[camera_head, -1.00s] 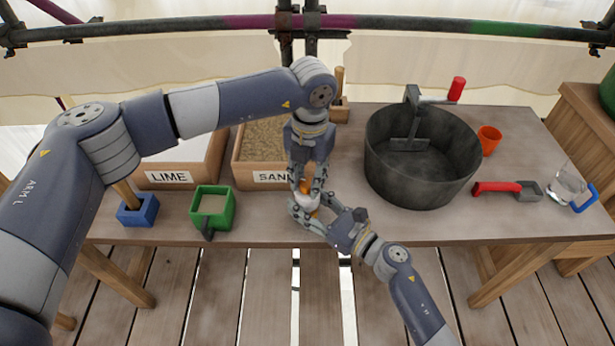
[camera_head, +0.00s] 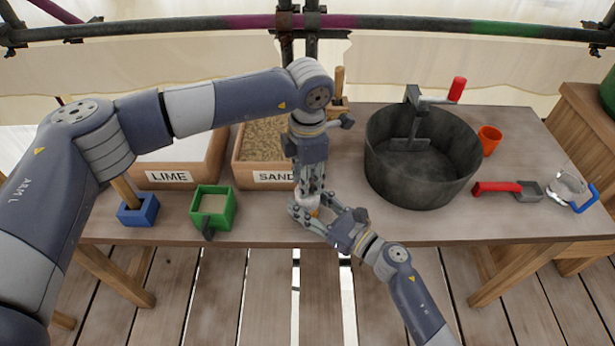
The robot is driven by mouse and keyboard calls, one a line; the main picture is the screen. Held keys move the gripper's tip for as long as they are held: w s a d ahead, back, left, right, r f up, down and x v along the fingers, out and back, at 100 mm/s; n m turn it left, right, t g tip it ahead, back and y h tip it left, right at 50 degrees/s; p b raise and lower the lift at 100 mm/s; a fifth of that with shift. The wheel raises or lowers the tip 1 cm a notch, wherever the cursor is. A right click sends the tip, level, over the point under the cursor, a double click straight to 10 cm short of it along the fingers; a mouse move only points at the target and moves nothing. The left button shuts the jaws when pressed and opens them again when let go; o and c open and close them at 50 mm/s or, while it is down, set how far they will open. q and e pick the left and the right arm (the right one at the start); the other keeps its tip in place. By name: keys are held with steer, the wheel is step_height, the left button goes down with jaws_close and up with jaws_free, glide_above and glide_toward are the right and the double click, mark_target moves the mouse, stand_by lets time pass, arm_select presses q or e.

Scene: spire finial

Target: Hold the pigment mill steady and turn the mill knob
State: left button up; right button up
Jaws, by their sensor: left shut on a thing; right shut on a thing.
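The pigment mill (camera_head: 313,212) is a small orange and pale thing near the table's front edge, mostly hidden between my two grippers. My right gripper (camera_head: 306,207) comes in from the lower right and is shut around the mill's body. My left gripper (camera_head: 311,192) reaches down from above and is shut on the top of the mill, where the knob sits. The knob itself is hidden by the fingers.
A lime box (camera_head: 160,177) and a sand box (camera_head: 248,170) stand behind left. A green cup (camera_head: 226,212) and a blue block (camera_head: 138,212) are at the left. A dark mixing drum (camera_head: 420,180), an orange cup (camera_head: 490,139) and a red-handled scoop (camera_head: 497,187) are at the right.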

arm_select(q)
steer(key=shift+m, duration=0.6)
steer(key=o, duration=1.1)
steer(key=shift+r, duration=0.1)
step_height(320, 180, up, 12)
steer(key=shift+s+f, duration=0.1)
steer(key=shift+s, duration=0.05)
arm_select(e)
steer(key=o, duration=1.2)
steer(key=shift+d, duration=0.1)
